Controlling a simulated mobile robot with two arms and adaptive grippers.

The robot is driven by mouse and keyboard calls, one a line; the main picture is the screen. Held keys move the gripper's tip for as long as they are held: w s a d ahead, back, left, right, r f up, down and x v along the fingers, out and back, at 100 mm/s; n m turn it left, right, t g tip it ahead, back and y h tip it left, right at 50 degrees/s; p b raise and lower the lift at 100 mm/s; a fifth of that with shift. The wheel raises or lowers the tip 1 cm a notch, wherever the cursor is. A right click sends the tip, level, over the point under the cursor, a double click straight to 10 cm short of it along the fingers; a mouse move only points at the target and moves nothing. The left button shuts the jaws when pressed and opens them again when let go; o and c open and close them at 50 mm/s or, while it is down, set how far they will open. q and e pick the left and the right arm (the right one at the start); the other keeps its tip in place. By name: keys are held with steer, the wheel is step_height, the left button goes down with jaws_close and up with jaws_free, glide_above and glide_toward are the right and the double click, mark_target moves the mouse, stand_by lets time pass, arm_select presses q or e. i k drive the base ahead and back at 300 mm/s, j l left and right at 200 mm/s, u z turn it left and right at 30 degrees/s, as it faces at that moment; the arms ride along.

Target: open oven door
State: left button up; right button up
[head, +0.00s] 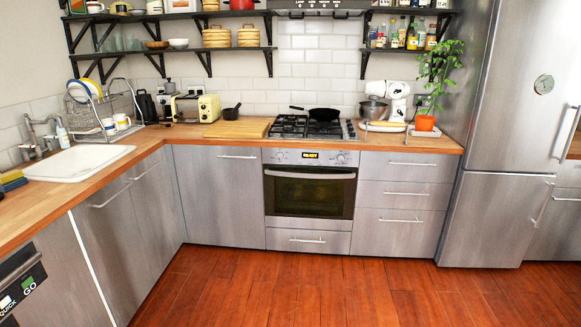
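The oven (308,197) stands in the middle of the back row of steel cabinets. Its door (307,217) looks shut, with a dark glass window. A horizontal bar handle (310,175) runs along the top of the door. Above it is a control panel (340,157) with knobs and a small lit display. Neither of my grippers shows in the head view, so I cannot see whether they are open or shut.
The wooden floor (300,285) in front of the oven is clear. A drawer (285,240) sits below the oven and drawers (400,215) stand to its right. A hob with a black pan (324,114) is above. A steel fridge (500,160) stands at the right.

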mark_target(296, 196)
steer(key=i, duration=1.7)
